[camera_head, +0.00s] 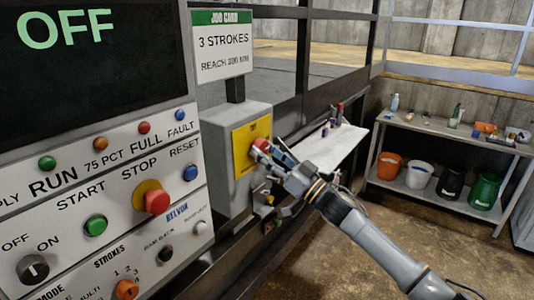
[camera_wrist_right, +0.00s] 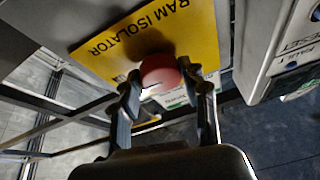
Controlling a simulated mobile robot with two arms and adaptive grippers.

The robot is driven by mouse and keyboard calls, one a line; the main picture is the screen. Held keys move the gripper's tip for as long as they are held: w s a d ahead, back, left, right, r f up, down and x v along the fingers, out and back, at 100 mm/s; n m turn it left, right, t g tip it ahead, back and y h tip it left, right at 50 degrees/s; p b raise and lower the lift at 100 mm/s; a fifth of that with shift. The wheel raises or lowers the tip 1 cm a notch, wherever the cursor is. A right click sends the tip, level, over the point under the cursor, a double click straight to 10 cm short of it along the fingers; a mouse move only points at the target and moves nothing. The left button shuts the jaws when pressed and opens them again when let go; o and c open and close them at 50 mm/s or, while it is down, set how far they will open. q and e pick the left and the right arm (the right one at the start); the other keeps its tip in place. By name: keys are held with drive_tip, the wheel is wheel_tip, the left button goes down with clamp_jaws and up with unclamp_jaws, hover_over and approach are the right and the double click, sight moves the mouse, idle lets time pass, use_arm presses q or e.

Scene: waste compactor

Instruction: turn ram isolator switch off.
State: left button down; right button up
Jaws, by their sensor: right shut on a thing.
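The ram isolator switch is a red knob (camera_head: 260,146) on a yellow plate (camera_head: 244,160), fixed to the front of a grey box (camera_head: 218,150). My right gripper (camera_head: 268,154) reaches it from the lower right in the head view and is shut on it. In the right wrist view the red knob (camera_wrist_right: 160,72) sits between the two fingertips (camera_wrist_right: 160,92), and the yellow plate (camera_wrist_right: 175,28) reads RAM ISOLATOR. The fingers partly hide the knob, and its switch position cannot be read. My left gripper is not in view.
A control panel (camera_head: 110,205) with a red stop button (camera_head: 157,201) and a display reading OFF (camera_head: 66,28) stands at the left. A job card (camera_head: 222,45) stands above the box. A shelf table (camera_head: 450,133) with several buckets is at the right. The floor between is open.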

drive_tip(key=n+g+b, duration=0.1)
drive_tip(key=n, duration=0.1)
drive_tip(key=n+g+y+b, duration=0.1)
drive_tip(key=n+b, duration=0.1)
drive_tip(key=n, duration=0.1)
drive_tip(key=shift+w+d+f, duration=0.15)
drive_tip(key=n+g+b, duration=0.1)
drive_tip(key=n, duration=0.2)
drive_tip(key=n+g+b, duration=0.2)
drive_tip(key=n, duration=0.1)
drive_tip(key=shift+w+n+g+y, duration=0.1)
drive_tip(key=shift+n+g+y, duration=0.2)
drive_tip(key=shift+n+y, duration=0.1)
drive_tip(key=n, duration=0.1)
drive_tip(key=n+g+b, duration=0.1)
drive_tip(key=n, duration=0.1)
drive_tip(key=n+g, duration=0.1)
drive_tip(key=n, duration=0.1)
drive_tip(key=shift+w+d+r+h+b, duration=0.1)
drive_tip(key=shift+r+h+b, duration=0.2)
drive_tip(key=shift+r+h, duration=0.1)
drive_tip(key=n, duration=0.2)
drive_tip(key=n+g+h, duration=0.1)
drive_tip(key=n, duration=0.2)
drive_tip(key=shift+r+h, duration=0.15)
drive_tip(key=shift+h, duration=0.15)
drive_tip(key=shift+n, duration=0.5)
drive_tip(key=o, duration=1.1)
drive_tip(key=shift+o, duration=0.2)
drive_tip(key=shift+d, duration=0.1)
